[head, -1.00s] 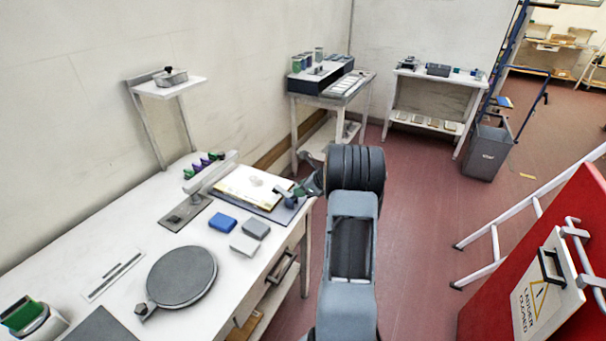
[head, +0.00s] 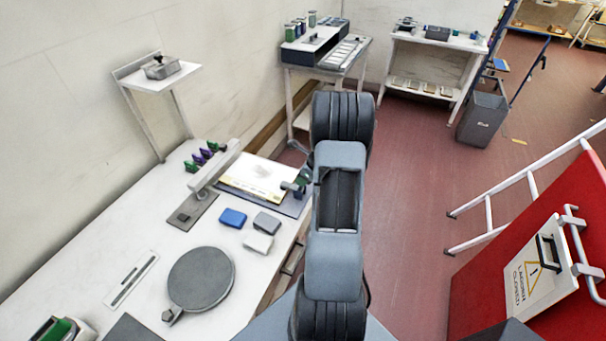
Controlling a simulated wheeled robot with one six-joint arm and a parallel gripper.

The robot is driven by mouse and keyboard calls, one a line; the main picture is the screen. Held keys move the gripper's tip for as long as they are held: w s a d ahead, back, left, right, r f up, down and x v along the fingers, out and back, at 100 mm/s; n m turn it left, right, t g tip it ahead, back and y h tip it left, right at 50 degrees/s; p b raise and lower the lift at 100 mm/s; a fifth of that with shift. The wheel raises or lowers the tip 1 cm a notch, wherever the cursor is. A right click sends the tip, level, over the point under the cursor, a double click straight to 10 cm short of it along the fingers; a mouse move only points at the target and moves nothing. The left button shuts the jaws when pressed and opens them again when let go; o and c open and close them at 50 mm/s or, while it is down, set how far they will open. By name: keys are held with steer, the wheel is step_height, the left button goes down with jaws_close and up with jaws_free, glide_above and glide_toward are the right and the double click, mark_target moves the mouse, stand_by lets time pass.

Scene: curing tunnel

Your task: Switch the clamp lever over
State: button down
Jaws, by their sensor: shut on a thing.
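My gripper (head: 299,183) is at the right edge of a dark board (head: 286,206) on the white bench, partly hidden behind my own arm. It is shut on a small part with green on it, which I take to be the clamp lever (head: 303,175). The jaws and most of the lever are too small and covered to make out. A white and yellow sheet (head: 256,177) lies on the board, just left of the gripper.
A long grey bar (head: 216,166) stands left of the sheet. Blue (head: 233,218) and grey (head: 267,222) blocks and a round grey plate (head: 201,278) lie nearer on the white bench (head: 80,265).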

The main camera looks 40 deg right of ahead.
steer(key=c, duration=1.1)
jaws_free()
steer(key=shift+w, duration=0.15)
steer(key=o, duration=0.3)
steer(key=b+v, duration=0.1)
steer(key=v, duration=1.3)
steer(key=shift+b, duration=0.3)
steer(key=shift+f, duration=0.1)
